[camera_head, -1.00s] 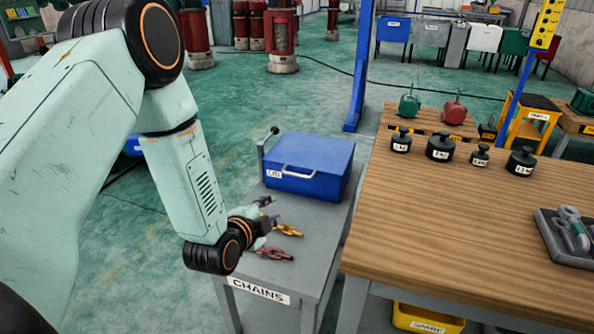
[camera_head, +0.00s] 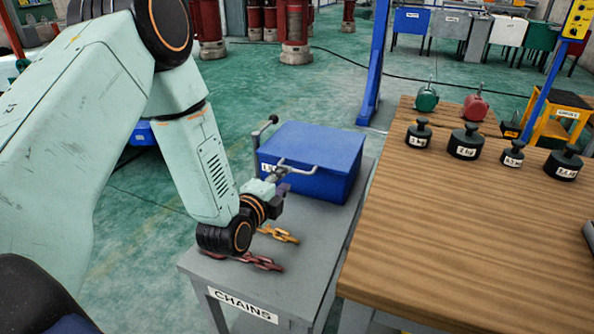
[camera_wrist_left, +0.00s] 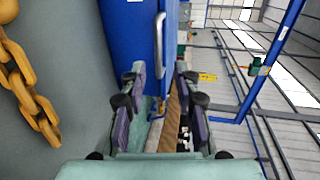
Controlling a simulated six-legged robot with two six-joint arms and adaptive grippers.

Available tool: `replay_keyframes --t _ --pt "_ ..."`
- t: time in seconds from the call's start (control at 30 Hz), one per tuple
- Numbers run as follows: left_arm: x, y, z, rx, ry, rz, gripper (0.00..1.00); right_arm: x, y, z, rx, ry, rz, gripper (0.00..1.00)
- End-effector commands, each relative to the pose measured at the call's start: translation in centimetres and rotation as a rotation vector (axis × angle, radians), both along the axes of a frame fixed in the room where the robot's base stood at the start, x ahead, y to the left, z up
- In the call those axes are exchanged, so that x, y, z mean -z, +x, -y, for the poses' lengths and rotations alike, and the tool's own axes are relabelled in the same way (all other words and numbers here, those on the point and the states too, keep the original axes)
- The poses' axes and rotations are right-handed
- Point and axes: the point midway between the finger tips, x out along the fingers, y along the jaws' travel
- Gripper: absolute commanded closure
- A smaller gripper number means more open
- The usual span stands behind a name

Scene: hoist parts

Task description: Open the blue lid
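The blue box with its blue lid (camera_head: 318,143) stands shut on the grey table marked CHAINS. A silver handle (camera_head: 300,170) is on its front, and a lever with a dark knob (camera_head: 262,131) is at its left side. My left gripper (camera_head: 281,183) is at the front of the box, close to the left end of the handle, partly covering the box's label. In the left wrist view my left gripper (camera_wrist_left: 158,100) is open, with the handle (camera_wrist_left: 160,52) ahead, roughly in line with the gap. Contact cannot be told. My right gripper is not in view.
A yellow chain (camera_head: 279,234) and a red chain (camera_head: 255,262) lie on the grey table (camera_head: 312,240) below my left gripper. A wooden table (camera_head: 460,235) stands to the right with several black weights (camera_head: 466,142). A blue post (camera_head: 374,75) rises behind the box.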

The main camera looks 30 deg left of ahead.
Motion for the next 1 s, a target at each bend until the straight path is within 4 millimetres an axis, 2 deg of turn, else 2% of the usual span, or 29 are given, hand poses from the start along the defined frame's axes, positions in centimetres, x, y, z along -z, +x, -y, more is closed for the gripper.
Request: replay_keyframes --t 0.5,0.9,1.0 --pt "1.5 6.3 -0.4 0.000 0.001 0.002 0.69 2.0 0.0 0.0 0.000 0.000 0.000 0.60" --pt "1.6 7.2 -0.4 0.000 -0.001 -0.001 0.69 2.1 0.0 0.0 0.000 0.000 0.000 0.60" --pt "1.6 7.3 -0.4 0.000 -0.001 -0.001 0.77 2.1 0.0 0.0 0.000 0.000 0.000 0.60"
